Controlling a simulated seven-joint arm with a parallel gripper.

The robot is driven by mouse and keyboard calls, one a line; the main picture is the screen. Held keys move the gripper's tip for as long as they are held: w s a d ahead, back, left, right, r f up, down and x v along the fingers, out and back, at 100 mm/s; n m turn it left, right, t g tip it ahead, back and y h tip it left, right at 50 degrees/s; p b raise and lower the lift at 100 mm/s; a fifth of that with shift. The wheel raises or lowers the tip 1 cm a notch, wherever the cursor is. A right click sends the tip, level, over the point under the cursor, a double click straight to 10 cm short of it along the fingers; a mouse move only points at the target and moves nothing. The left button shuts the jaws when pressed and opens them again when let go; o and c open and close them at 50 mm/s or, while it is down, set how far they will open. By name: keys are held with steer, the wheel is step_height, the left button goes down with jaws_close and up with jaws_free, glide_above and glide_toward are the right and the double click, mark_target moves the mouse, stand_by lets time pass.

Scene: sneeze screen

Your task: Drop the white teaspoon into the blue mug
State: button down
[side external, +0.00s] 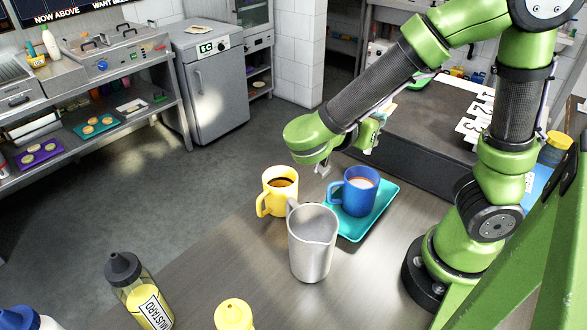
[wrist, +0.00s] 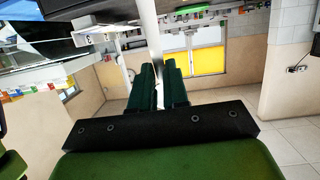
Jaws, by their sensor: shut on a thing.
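The blue mug (side external: 357,196) stands upright on a teal tray (side external: 384,207), its handle to the left; something pale and brownish shows inside it. In the wrist view, my gripper (wrist: 160,72) is shut on a thin white strip that looks like the white teaspoon (wrist: 148,30), which runs up between the dark green fingertips. Its far end is cut off by the frame. In the side view, my wrist is above and behind the mugs, and the fingers and spoon are too small and partly hidden to make out clearly.
A yellow mug (side external: 278,190) with dark liquid stands left of the tray. A metal pitcher (side external: 311,245) stands in front of the blue mug. A mustard bottle (side external: 140,290) and a yellow-topped bottle (side external: 233,314) are nearer. The steel counter (side external: 215,265) is clear between them.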

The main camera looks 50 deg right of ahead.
steer(key=shift+f, duration=0.85)
steer(key=shift+f, duration=3.45)
